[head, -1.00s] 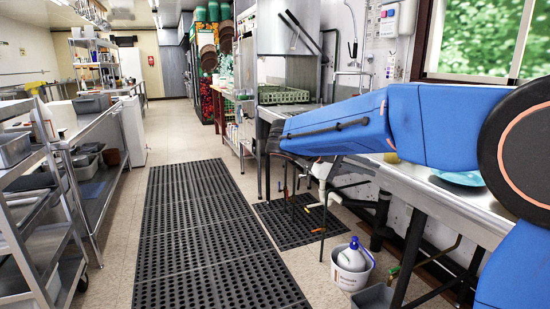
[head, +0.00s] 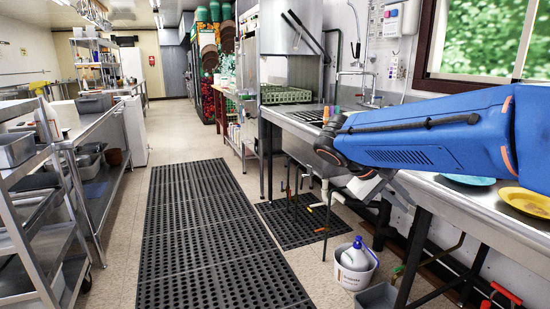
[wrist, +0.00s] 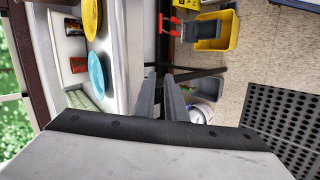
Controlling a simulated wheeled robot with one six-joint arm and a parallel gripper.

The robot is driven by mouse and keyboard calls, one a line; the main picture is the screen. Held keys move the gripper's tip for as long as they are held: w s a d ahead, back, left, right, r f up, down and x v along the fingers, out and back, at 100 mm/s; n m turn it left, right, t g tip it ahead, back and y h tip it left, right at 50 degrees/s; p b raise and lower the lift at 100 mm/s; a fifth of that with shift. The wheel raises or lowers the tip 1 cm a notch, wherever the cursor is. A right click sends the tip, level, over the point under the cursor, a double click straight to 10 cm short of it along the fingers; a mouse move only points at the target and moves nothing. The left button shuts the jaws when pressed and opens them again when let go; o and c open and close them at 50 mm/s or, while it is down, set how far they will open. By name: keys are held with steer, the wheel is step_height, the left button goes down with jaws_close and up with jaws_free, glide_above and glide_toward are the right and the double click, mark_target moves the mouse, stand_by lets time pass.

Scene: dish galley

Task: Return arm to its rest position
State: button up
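My blue arm reaches in from the right in the head view, over the steel counter (head: 455,207). My gripper (wrist: 161,80) shows in the wrist view as two grey fingers with a narrow gap between them and nothing held. A cyan plate (head: 470,180) and a yellow plate (head: 526,202) lie on the counter. They also show in the wrist view as the cyan plate (wrist: 96,72) and the yellow plate (wrist: 91,17), to the left of my fingers.
A white bucket (head: 352,278) with a bottle stands on the floor under the counter, beside a grey bin (head: 376,297). A yellow mop bucket (wrist: 222,45) shows in the wrist view. A steel rack (head: 40,215) stands left. The black floor mat (head: 205,230) is clear.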

steer(key=s+a+f+m+t+y, duration=0.1)
steer(key=s+f+y, duration=0.3)
steer(key=s+f, duration=0.3)
steer(key=s+a+f+m+t+y, duration=0.1)
steer(key=s+f+y, duration=0.4)
steer(key=s, duration=1)
step_height(320, 180, down, 2)
steer(key=shift+a+f+t+y, duration=0.1)
steer(key=shift+a+t+y, duration=0.2)
steer(key=shift+a+t, duration=0.25)
